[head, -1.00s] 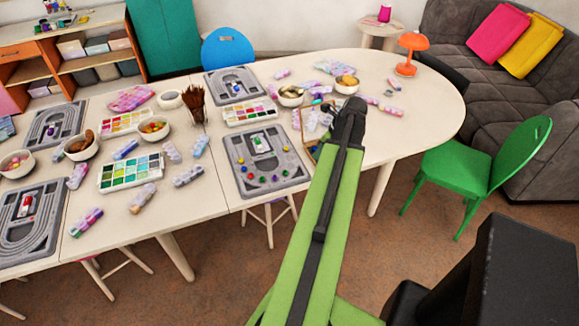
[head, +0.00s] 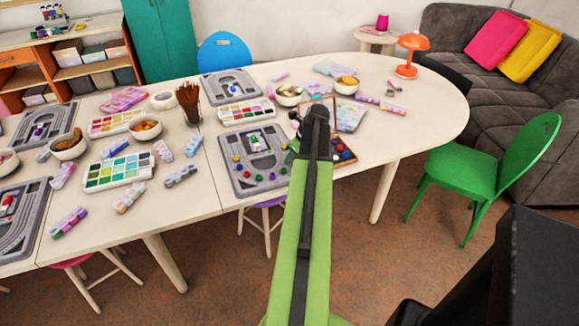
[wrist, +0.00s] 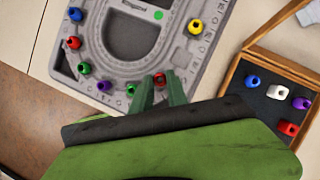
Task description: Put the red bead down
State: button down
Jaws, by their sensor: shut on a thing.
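A red bead (wrist: 159,79) is at the tips of my gripper (wrist: 158,88), which is shut on it. It is at the lower edge of a grey bead board (wrist: 178,52), and I cannot tell if it touches the board. In the head view the board (head: 228,145) is on the white table, left of my arm. A yellow bead (wrist: 195,27) is on the right side.
A wooden-edged tray (wrist: 238,62) right of the board holds blue (wrist: 253,81), white (wrist: 277,92), purple (wrist: 300,103) and red (wrist: 287,128) beads. A paint set (head: 118,172) and several bowls stand on the table (head: 205,195). A green chair (head: 460,175) is at right.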

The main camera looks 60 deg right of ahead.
jog(key=shift+f, duration=0.5)
jog(key=shift+s+a+f+b, duration=0.1)
jog(key=shift+f+b, duration=0.05)
jog(key=shift+b, duration=0.2)
jog(key=shift+a+f, duration=0.1)
jog(key=c, duration=1.3)
grip_release()
jog(key=shift+s, duration=0.1)
jog(key=shift+r+p, duration=0.3)
jog(key=shift+r, duration=0.05)
jog(key=p+v, duration=1.1)
jog(key=v, duration=0.1)
jog(key=shift+r+p, duration=0.2)
jog(key=shift+p, duration=0.1)
